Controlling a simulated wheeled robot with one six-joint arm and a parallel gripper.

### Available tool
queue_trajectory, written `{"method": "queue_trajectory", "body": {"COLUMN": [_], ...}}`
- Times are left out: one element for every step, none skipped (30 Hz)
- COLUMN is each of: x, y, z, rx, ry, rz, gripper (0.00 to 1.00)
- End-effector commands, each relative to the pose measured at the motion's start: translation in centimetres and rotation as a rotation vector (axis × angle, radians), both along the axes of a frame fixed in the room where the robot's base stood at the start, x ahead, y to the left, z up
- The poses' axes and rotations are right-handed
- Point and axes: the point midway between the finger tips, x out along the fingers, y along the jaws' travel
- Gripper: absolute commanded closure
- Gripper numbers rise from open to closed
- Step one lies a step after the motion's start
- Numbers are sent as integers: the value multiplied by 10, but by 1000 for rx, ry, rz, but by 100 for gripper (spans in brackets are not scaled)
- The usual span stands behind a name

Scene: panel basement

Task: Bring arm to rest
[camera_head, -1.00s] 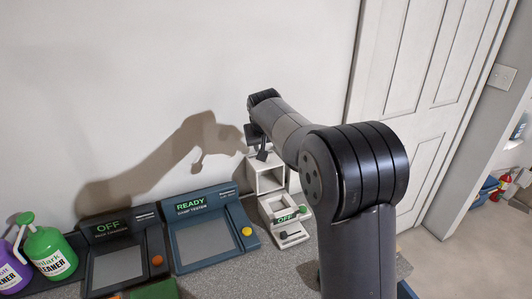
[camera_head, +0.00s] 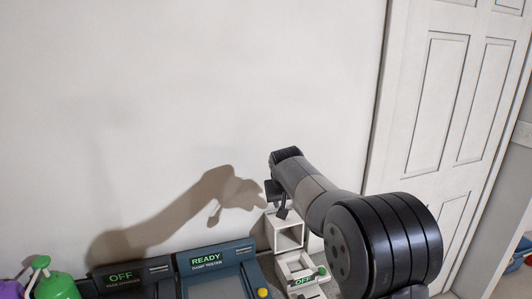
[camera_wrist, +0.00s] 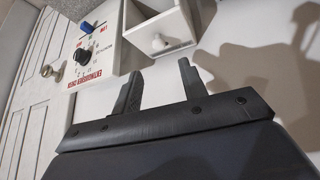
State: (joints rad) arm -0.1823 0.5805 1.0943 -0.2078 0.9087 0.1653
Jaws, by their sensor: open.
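My gripper (camera_wrist: 158,82) shows in the wrist view with its two dark fingers apart and nothing between them. In the head view my gripper (camera_head: 278,200) is at the end of my raised arm, in front of the wall and just above a white open-fronted box device (camera_head: 289,217). I cannot tell the exact gap between them. In the wrist view, a white panel with a dark knob, a blue knob and red lettering (camera_wrist: 98,48) lies beyond the fingers to the left.
A blue tester reading READY (camera_head: 215,258) and a dark unit reading OFF (camera_head: 122,279) stand left of the white device. A green cleaner bottle (camera_head: 56,285) is at far left. A white door (camera_head: 455,110) is at right. The wall above is clear.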

Motion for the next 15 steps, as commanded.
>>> {"method": "queue_trajectory", "body": {"x": [6,9,13,16,19,23,25,28,31,33,35,37,38,40,41], "y": [-1,-1,-2,-2,-2,-3,-3,-4,-4,-4,-4,-5,-5,-5,-5], "z": [-9,-14,-20,-25,-29,-35,-39,-43,-47,-50,-53,-57,-59,-60,-63], "rx": [-1,-1,-1,-2,-2,-2,-2,-2,-1,-2,-2,-2,-2,-1,-1], "ry": [5,5,5,6,5,5,5,5,4,4,4,4,3,3,3], "rz": [-1,-1,-1,0,0,0,0,0,0,0,0,0,0,-1,-1], "gripper": [60,60,60,60,60,60,60,60,60,60,60,60,60,60,60]}}
